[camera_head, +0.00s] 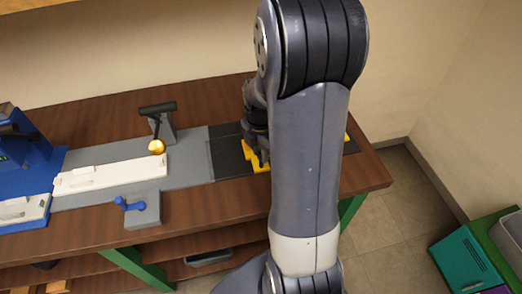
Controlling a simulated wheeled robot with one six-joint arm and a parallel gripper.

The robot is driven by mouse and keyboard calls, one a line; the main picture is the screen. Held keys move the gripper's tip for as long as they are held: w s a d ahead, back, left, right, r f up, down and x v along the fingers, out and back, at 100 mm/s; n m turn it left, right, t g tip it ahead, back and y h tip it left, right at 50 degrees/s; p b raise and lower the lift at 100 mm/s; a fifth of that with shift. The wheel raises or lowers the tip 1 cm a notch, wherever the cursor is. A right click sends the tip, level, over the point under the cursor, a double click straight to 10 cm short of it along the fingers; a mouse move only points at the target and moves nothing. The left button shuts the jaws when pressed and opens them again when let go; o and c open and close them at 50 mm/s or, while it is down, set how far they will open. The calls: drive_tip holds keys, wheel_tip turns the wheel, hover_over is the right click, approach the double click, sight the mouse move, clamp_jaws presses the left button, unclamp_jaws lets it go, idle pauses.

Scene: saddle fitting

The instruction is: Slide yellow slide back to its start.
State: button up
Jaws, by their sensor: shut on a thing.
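The yellow slide (261,165) sits on a dark track (230,160) at the right part of the workbench. Most of it is hidden behind my arm, and a bit of yellow also shows to the right of the arm. My gripper (262,158) is down at the slide's left side, partly hidden by my own arm. It is shut on the yellow slide, though the contact itself is hard to see.
Left of the track is a grey fixture plate (190,165) with a white long part (110,177), a black-handled lever with a gold ball (156,147) and a blue clamp knob (131,204). A blue machine (30,160) stands at far left.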

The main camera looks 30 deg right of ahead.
clamp_jaws()
drive_tip(key=w+a, duration=0.1)
drive_tip(key=a, duration=0.3)
drive_tip(key=w+a, duration=0.1)
drive_tip(key=a, duration=0.2)
drive_tip(key=w+a, duration=0.1)
drive_tip(key=a, duration=0.3)
drive_tip(key=shift+w+a+b, duration=0.2)
drive_tip(key=shift+a+b, duration=0.1)
drive_tip(key=shift+a, duration=0.05)
drive_tip(key=shift+o, duration=1)
unclamp_jaws()
drive_tip(key=o, duration=0.3)
drive_tip(key=shift+a, duration=0.15)
drive_tip(key=shift+o, duration=0.9)
